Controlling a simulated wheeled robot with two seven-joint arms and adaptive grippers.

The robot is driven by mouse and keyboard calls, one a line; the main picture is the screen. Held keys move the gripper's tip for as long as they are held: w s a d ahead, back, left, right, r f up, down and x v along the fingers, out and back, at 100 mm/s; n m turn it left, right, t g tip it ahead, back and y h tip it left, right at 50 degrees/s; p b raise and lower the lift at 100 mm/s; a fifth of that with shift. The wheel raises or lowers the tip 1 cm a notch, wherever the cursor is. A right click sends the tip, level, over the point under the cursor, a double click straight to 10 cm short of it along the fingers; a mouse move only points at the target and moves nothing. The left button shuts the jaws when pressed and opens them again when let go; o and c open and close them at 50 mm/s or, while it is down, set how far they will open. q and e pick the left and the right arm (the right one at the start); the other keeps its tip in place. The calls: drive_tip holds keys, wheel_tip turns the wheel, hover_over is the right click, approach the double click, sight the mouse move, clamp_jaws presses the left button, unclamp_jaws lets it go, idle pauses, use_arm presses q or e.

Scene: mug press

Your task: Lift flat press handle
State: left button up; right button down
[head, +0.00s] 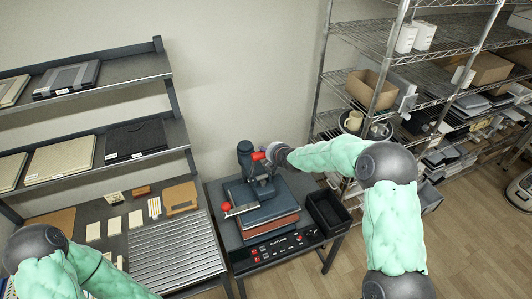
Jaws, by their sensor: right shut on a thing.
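The flat press (262,210) stands on a small dark table against the wall. A red grip on the press handle (258,156) shows beside the post's top. A red knob (226,206) sits on the press's left side. My right gripper (267,157) reaches in from the right and is shut on the press handle at this red end. Its fingertips are small and partly hidden. My left arm shows at the bottom left, and its gripper is out of view.
A black open bin (328,211) stands right of the press. A control panel (278,248) with red buttons is at the table's front. A shelf unit with a ribbed grey surface (176,250) is at left. Wire racks (410,50) with boxes and mugs stand behind my right arm.

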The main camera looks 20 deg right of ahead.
use_arm(q)
drive_tip(key=shift+w+r, duration=0.25)
use_arm(e)
drive_tip(key=shift+w, duration=0.2)
drive_tip(key=c, duration=0.8)
unclamp_jaws()
drive_tip(key=shift+w, duration=0.1)
drive_tip(key=shift+o, duration=0.9)
drive_tip(key=shift+w+f, duration=0.2)
drive_tip(key=shift+w, duration=0.2)
drive_tip(key=shift+s+r, duration=0.4)
drive_tip(key=shift+s, duration=0.15)
use_arm(q)
drive_tip(key=shift+w, duration=0.2)
use_arm(e)
drive_tip(key=v, duration=1)
drive_tip(key=shift+s+r, duration=0.2)
drive_tip(key=shift+s, duration=0.15)
use_arm(q)
drive_tip(key=shift+f, duration=0.1)
